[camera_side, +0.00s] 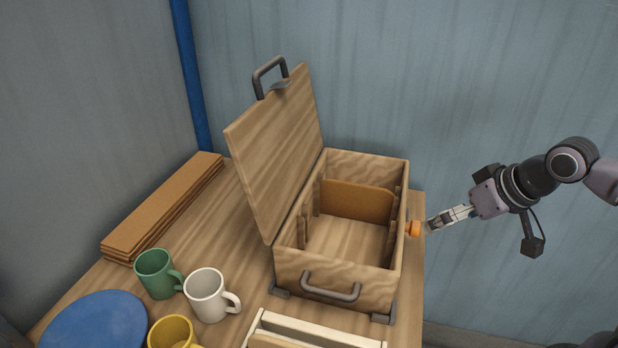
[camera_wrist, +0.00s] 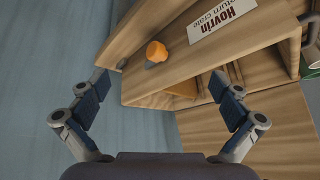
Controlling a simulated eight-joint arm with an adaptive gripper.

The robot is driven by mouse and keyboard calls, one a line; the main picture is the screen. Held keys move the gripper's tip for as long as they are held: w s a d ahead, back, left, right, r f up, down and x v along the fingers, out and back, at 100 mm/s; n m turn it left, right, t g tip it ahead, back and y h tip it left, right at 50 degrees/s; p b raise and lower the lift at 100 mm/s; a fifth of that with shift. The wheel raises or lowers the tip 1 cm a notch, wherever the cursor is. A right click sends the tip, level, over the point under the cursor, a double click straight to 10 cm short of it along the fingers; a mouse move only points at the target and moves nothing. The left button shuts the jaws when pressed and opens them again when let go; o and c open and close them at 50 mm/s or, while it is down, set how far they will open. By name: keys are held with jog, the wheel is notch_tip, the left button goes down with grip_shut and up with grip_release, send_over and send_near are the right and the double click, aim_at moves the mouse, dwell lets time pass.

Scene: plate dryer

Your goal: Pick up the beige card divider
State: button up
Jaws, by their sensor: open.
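A tan-brown flat divider panel (camera_side: 357,203) stands upright inside the open wooden crate (camera_side: 340,275), towards its back wall, between slotted side rails. It is the only divider I see in the crate; its colour looks closer to orange-brown than beige. A small part of it appears to show past the crate wall in the wrist view (camera_wrist: 184,90). My gripper (camera_side: 431,225) is outside the crate, beside its right wall, near a round orange knob (camera_side: 413,229). In the wrist view my gripper (camera_wrist: 159,79) has its fingers spread wide with nothing between them, facing the crate wall and the knob (camera_wrist: 156,51).
The crate's lid (camera_side: 275,150) stands open on the left. A label (camera_wrist: 222,19) is on the crate. Stacked brown boards (camera_side: 165,205), a green mug (camera_side: 155,273), a white mug (camera_side: 206,295), a yellow mug (camera_side: 172,333), a blue plate (camera_side: 95,325) and a cream rack (camera_side: 310,332) occupy the table.

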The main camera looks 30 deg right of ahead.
jog(key=shift+s+d+f, duration=0.3)
jog(key=shift+d+f, duration=0.2)
jog(key=shift+d, duration=0.35)
jog(key=shift+s+d+f+n, duration=0.1)
jog(key=shift+d+f+n, duration=0.05)
jog(key=shift+d+n, duration=0.15)
jog(key=c, duration=0.4)
jog(key=shift+d+t, duration=0.1)
jog(key=shift+t, duration=0.2)
jog(key=c, duration=1)
jog(key=shift+o, duration=0.2)
